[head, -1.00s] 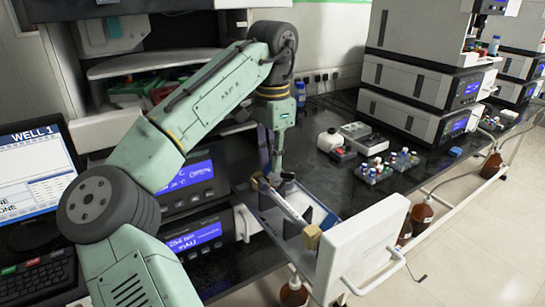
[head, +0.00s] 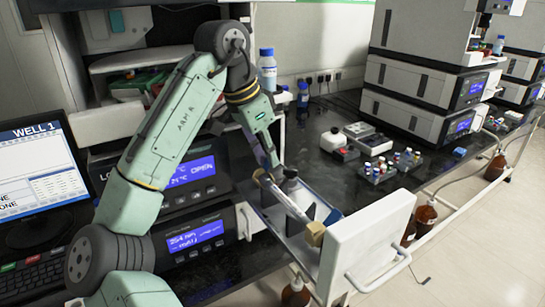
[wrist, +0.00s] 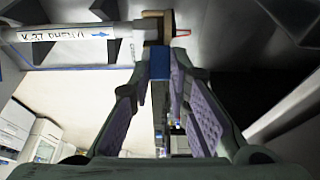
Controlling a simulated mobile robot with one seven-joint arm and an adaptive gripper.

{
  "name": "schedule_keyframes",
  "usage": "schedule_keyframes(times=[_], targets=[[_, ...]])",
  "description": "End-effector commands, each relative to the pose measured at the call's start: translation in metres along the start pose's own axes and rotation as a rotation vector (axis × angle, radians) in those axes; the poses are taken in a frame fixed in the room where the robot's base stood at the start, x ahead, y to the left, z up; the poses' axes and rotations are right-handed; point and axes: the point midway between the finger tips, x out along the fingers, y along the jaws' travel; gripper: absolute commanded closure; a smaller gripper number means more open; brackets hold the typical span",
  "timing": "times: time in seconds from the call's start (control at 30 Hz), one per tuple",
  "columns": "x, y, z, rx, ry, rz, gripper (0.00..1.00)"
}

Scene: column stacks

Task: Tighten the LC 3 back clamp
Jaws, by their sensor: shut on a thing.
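An open drawer (head: 326,208) with a white front (head: 368,242) holds a slanting white column (head: 290,205). A tan clamp block (head: 315,233) sits at its front end. The back clamp (head: 259,177) is at its far end, partly hidden by my gripper (head: 277,172). In the wrist view the column (wrist: 65,33) carries a handwritten label and a blue arrow, and its end meets the tan back clamp block. A blue part (wrist: 159,64) below that block lies between my purple-padded fingertips (wrist: 160,82). My fingers are shut on it.
An instrument with blue screens (head: 190,172) stands left of the drawer. A monitor (head: 32,165) is at far left. Bottles (head: 267,66), vial racks (head: 375,170) and small boxes stand on the black bench. Stacked units (head: 425,85) stand at back right. The drawer handle (head: 380,270) sticks out in front.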

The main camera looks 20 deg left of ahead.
Motion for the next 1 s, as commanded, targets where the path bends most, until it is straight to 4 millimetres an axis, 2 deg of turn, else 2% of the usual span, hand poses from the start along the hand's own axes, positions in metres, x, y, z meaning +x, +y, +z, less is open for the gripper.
schedule_keyframes(times=[0.6, 1.0], targets=[[-0.004, 0.0, 0.035, 0.0, 0.594, 0.003, 1.0], [0.0, 0.0, 0.055, 0.0, 0.955, 0.002, 1.0]])
